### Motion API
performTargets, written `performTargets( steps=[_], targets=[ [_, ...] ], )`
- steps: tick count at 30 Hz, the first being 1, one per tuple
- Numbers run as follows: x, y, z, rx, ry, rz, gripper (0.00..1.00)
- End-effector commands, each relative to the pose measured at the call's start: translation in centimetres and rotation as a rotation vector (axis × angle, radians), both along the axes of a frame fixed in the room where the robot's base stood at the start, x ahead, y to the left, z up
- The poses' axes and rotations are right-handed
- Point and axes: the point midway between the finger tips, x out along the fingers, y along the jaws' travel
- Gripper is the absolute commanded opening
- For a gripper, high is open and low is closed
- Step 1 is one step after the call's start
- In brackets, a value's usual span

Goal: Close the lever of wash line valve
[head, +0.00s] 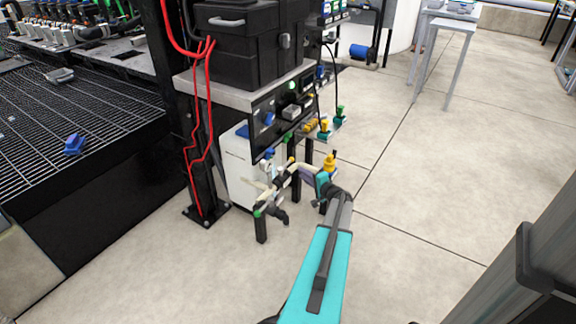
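A low pipe assembly (279,184) with white and dark sections stands on short black posts in the middle of the head view. A pale fitting (266,169) and a dark elbow (279,214) sit on its left part. A yellow-topped fitting (330,161) rises at its right end. Which part is the wash line valve, and how its lever is turned, is too small to tell. My teal and grey arm reaches up from the bottom. My gripper (322,186) appears at the assembly's right end, partly hidden by the arm. Its fingers and any contact are unclear.
A black post (197,150) with red hoses stands left of the assembly. A bench (240,97) carries a black case (249,42). Green and yellow valves (331,123) sit behind. A dark grating (75,125) with a blue item (74,144) lies left.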

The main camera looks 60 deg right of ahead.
Motion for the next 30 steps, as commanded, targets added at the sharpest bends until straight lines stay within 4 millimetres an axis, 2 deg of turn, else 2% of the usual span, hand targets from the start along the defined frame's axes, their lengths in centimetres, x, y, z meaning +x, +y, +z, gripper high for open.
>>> performTargets(
  steps=[8,30],
  targets=[
    [0.8,-0.9,-0.4,-0.001,0.001,-0.005,0.19],
    [9.5,-4.8,-2.2,0.000,0.000,-0.006,0.19]
  ],
)
